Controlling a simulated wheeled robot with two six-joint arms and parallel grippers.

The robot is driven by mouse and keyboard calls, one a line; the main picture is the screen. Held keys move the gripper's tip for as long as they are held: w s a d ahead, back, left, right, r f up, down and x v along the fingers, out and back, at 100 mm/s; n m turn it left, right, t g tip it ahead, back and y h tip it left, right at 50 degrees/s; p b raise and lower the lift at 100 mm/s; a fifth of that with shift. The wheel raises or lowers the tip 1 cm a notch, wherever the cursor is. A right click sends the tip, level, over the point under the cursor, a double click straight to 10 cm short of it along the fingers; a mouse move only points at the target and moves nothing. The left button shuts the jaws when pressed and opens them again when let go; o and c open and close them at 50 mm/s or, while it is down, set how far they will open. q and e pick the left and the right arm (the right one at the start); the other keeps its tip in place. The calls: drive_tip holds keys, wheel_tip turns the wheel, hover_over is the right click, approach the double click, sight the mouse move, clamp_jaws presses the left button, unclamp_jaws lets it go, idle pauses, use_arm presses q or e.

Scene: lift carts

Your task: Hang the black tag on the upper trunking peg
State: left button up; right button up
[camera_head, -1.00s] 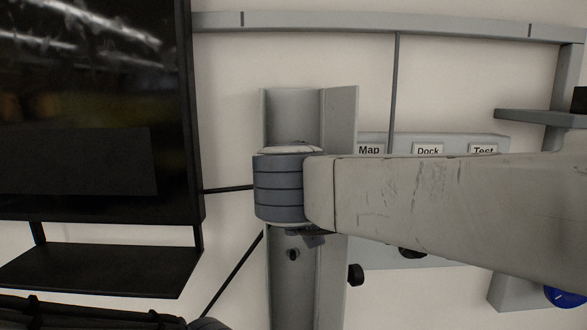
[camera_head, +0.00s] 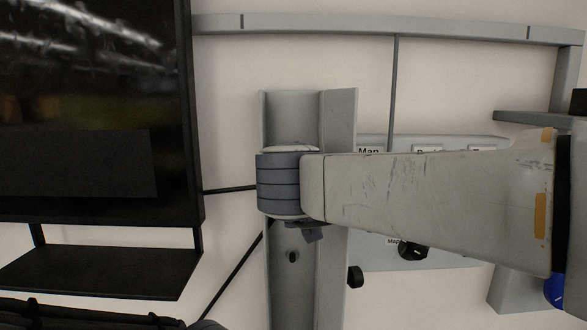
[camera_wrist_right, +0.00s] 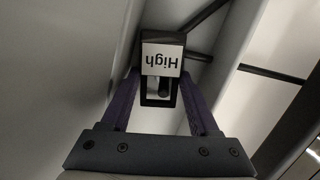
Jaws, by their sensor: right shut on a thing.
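The black tag (camera_wrist_right: 176,102), with a white label reading "High" upside down, is between the purple fingers of my right gripper (camera_wrist_right: 161,77) in the right wrist view. The gripper is shut on it. A dark rounded stub shows in the tag's opening below the label; I cannot tell whether it is a peg passing through. In the head view the pale grey trunking (camera_head: 340,112) stands upright, and my right arm crosses its middle, hiding the tag and most of the gripper. A small dark peg (camera_head: 292,257) shows on the trunking below my wrist. My left gripper is not in view.
A grey panel (camera_head: 440,262) with labels and black knobs stands behind my right arm. A large black screen (camera_head: 90,110) and a black shelf (camera_head: 100,270) are at the left. A grey rail (camera_head: 390,27) runs along the top.

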drive_tip(key=shift+r, duration=0.2)
drive_tip(key=shift+w+f+b, duration=0.1)
drive_tip(key=shift+f+b, duration=0.2)
drive_tip(key=shift+f, duration=0.5)
drive_tip(key=o, duration=1.2)
drive_tip(key=shift+o, duration=1.2)
drive_tip(key=shift+a, duration=0.1)
